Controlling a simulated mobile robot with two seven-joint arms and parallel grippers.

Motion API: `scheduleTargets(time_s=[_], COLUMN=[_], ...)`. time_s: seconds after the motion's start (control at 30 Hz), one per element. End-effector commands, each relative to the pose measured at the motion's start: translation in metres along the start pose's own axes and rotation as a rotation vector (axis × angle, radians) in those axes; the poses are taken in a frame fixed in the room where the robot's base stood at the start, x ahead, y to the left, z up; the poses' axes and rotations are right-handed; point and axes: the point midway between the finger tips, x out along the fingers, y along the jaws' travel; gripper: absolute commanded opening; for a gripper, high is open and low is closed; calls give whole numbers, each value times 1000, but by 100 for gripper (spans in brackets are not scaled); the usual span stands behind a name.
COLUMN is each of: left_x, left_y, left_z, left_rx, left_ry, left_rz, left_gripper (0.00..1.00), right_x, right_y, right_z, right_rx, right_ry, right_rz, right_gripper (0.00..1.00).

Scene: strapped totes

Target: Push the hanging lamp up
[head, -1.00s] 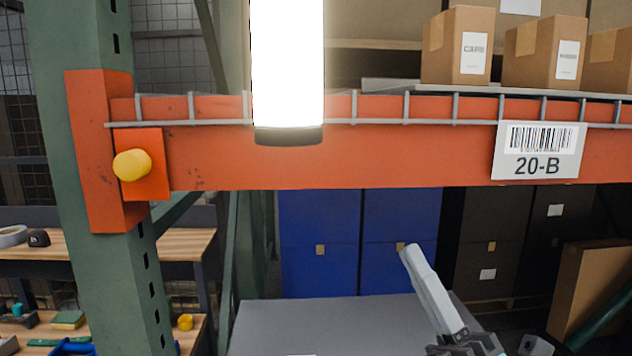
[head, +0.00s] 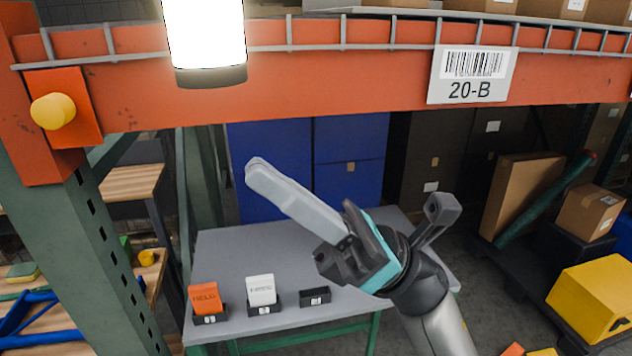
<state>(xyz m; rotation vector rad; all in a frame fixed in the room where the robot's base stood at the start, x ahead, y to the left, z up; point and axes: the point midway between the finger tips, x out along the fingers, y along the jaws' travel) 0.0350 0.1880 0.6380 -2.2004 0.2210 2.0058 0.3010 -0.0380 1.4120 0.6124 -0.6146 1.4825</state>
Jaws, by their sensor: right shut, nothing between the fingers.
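The hanging lamp (head: 205,32) is a bright white glowing tube with a dark cap at its lower end. It hangs at the upper left of the head view, in front of the orange rack beam, and its top is cut off by the frame edge. My right gripper (head: 256,170) comes in from the lower right with its long pale fingers shut and empty. The fingertips point up and left. In the picture they are below and slightly right of the lamp's cap, with a clear gap between. My left gripper is not in view.
The orange beam (head: 330,92) with a wire rail and a 20-B label (head: 472,75) crosses behind the lamp. A yellow knob (head: 53,111) sits on the left post. A grey table (head: 240,250) below holds an orange box (head: 204,298) and a white box (head: 261,290).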

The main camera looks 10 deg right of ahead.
Motion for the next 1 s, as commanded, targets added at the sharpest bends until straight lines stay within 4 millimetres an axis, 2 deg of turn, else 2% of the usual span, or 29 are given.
scheduleTargets(time_s=[0.03, 0.13, 0.3, 0.5, 1.0], left_x=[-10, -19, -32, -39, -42], left_y=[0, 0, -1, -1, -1], left_z=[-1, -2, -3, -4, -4], left_rx=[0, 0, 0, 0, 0], left_ry=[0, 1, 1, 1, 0], left_rz=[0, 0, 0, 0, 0], left_gripper=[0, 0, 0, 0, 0], right_x=[14, 33, 47, 55, 58], right_y=[1, 1, 0, 0, 0], right_z=[4, 4, 19, 27, 30], right_rx=[1, 1, -1, 0, 0], right_ry=[-2, -3, 0, 0, -1], right_rz=[3, 4, 1, 0, 1], right_gripper=[0, 0, 0, 0, 0])
